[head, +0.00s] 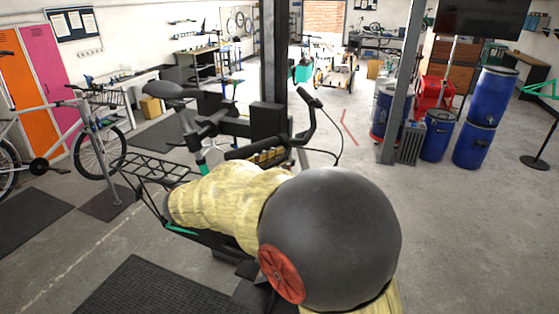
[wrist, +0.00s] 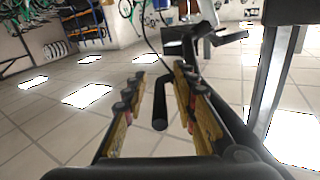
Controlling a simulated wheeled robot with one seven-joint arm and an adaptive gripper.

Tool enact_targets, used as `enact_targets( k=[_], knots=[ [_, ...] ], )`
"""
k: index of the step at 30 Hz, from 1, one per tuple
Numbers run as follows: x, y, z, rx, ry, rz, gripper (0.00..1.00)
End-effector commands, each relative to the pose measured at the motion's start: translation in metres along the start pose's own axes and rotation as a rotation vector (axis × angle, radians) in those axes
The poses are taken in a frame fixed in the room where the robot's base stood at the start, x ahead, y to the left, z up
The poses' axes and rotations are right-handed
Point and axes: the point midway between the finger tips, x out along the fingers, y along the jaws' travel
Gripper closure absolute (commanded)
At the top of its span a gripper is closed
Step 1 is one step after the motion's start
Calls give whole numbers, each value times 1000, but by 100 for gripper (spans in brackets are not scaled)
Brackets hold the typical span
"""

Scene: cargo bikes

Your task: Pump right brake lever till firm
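The cargo bike's handlebar (head: 302,130) stands ahead of me, with a black far grip (head: 308,97) and a black near grip (head: 240,152). My gripper (head: 267,156) is beside the near grip, partly hidden behind my own arm. In the wrist view, my gripper (wrist: 161,82) is open, with its yellow-padded fingers apart. A black bar end (wrist: 160,108), apparently the near grip, lies between the fingers, with gaps on both sides. A thin dark cable (head: 338,153) curves beside the handlebar. I cannot clearly make out the right brake lever.
A dark post (head: 273,60) rises behind the handlebar. The saddle (head: 170,90) and a black rack (head: 150,168) are to the left. A white bike (head: 75,137) stands farther left. Blue barrels (head: 475,146) stand at right; the floor before them is clear.

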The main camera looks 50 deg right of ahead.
Motion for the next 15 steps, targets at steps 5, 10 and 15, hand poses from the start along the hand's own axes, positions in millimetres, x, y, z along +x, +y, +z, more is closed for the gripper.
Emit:
enact_targets(
  k=[5,10,15],
  knots=[
    [0,0,0,0,0,0,78],
    [0,0,0,0,0,0,88],
    [0,0,0,-1,0,1,97]
  ],
)
